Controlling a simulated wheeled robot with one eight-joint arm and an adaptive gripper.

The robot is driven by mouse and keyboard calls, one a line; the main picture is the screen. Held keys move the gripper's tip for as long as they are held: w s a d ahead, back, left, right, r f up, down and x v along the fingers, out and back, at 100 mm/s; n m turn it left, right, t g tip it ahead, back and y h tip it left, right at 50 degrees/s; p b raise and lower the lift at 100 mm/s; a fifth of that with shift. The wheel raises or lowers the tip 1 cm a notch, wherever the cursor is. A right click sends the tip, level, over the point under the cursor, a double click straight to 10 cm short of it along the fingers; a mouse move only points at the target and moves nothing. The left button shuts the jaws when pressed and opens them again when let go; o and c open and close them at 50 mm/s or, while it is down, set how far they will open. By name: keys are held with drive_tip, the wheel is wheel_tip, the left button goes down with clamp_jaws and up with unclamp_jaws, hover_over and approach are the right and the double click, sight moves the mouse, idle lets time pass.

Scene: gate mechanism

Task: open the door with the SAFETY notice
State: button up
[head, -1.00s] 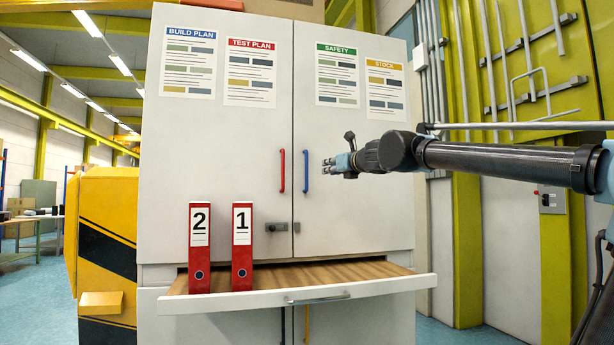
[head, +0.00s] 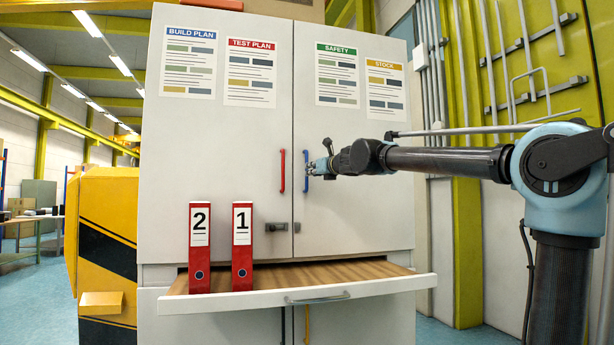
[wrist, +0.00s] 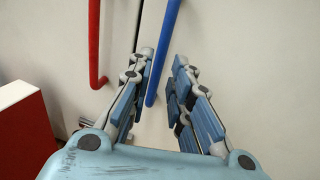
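The white cabinet's right door (head: 355,215) bears the SAFETY notice (head: 337,75). Its blue vertical handle (head: 306,157) is near the seam between the doors; in the wrist view the handle (wrist: 165,45) lies between the fingertips as pictured, closer to the left finger. The right door is shut.
The left door has a red handle (head: 282,170) close by. A pulled-out drawer (head: 380,288) sticks out below, carrying red binders 2 (head: 200,255) and 1 (head: 242,255). A yellow machine (head: 108,220) stands at left.

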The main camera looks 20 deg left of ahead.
sight(307, 187)
drive_tip(key=shift+x, duration=2.95)
